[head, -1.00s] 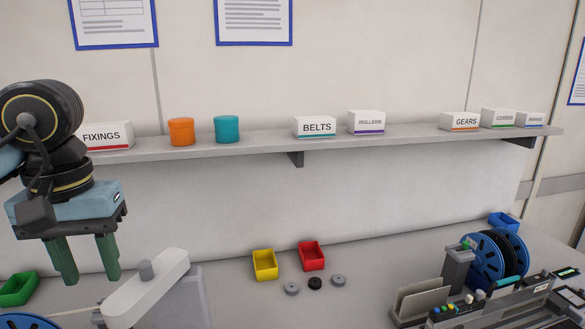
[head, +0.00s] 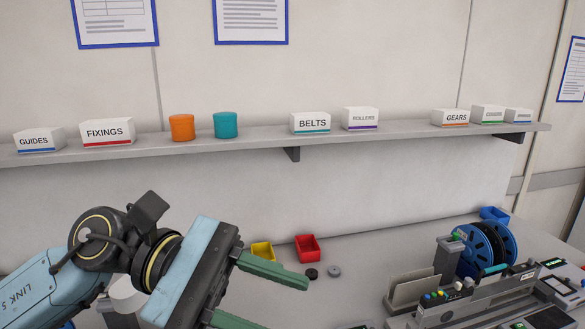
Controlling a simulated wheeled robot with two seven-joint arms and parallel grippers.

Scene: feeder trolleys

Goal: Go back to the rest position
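My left gripper (head: 278,303) is low in the head view, left of the middle. Its two green fingers are spread apart and point to the right and slightly down. Nothing shows between the fingers; the lower one is partly cut off by the bottom edge. The gripper hides part of the worktop and part of the yellow bin (head: 263,252). My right gripper is not in view.
A wall shelf (head: 220,143) holds labelled boxes, an orange tin (head: 182,127) and a teal tin (head: 226,125). A red bin (head: 307,248) and small round parts lie right of the gripper. A machine with blue reels (head: 485,247) stands at the right.

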